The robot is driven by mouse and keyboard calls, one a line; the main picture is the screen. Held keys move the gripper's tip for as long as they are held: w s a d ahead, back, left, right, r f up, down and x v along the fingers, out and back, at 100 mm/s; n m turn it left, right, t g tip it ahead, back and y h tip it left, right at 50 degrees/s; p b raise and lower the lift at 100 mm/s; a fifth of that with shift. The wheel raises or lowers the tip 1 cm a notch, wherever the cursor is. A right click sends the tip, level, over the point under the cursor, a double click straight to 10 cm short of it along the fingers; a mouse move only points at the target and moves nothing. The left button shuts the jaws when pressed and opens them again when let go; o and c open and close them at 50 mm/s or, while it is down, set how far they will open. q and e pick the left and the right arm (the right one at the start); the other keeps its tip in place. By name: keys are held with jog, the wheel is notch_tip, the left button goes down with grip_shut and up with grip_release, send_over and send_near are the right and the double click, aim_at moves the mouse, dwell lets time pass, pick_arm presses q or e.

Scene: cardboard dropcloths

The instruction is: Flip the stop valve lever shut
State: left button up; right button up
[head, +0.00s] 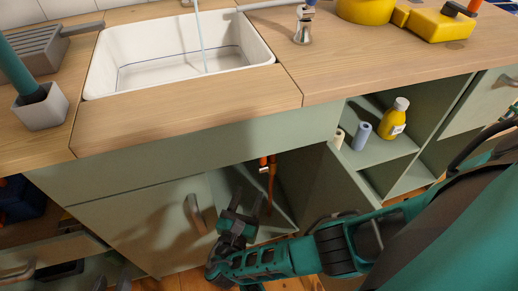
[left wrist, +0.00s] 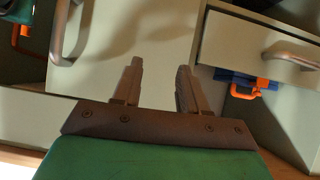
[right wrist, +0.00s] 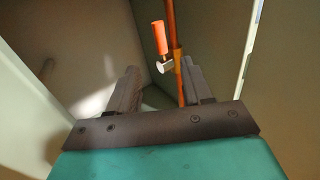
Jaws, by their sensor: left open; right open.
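The stop valve sits on a copper-orange upright pipe (right wrist: 174,30) inside the open cabinet under the sink. Its orange-red lever (right wrist: 160,38) points up alongside the pipe in the right wrist view, with a grey metal body (right wrist: 164,67) below it. In the head view the lever (head: 263,162) is small beside the pipe. My right gripper (head: 247,195) is open and empty in the cabinet opening, just below the valve; in the right wrist view (right wrist: 160,70) the valve appears beyond its fingertips. My left gripper (left wrist: 159,65) is open and empty, facing a pale green cabinet door (left wrist: 120,30).
A bar handle (head: 193,213) stands out from the cabinet front left of the opening. Open shelves (head: 375,152) with a yellow bottle (head: 394,118) are on the right. The white sink (head: 180,86) and wooden counter (head: 200,122) lie above. A drawer (left wrist: 255,45) is near my left gripper.

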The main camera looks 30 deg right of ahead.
aim_at(261, 162)
jog(key=b+x, duration=0.2)
jog(key=x, duration=1)
jog(key=shift+w+d, duration=0.15)
jog(key=shift+d, duration=0.1)
jog(key=shift+w+d+r, duration=0.1)
jog(key=shift+w+d, duration=0.05)
pick_arm(q)
jog(key=shift+d+f, duration=0.35)
jog(key=shift+f, duration=0.4)
pick_arm(e)
grip_shut()
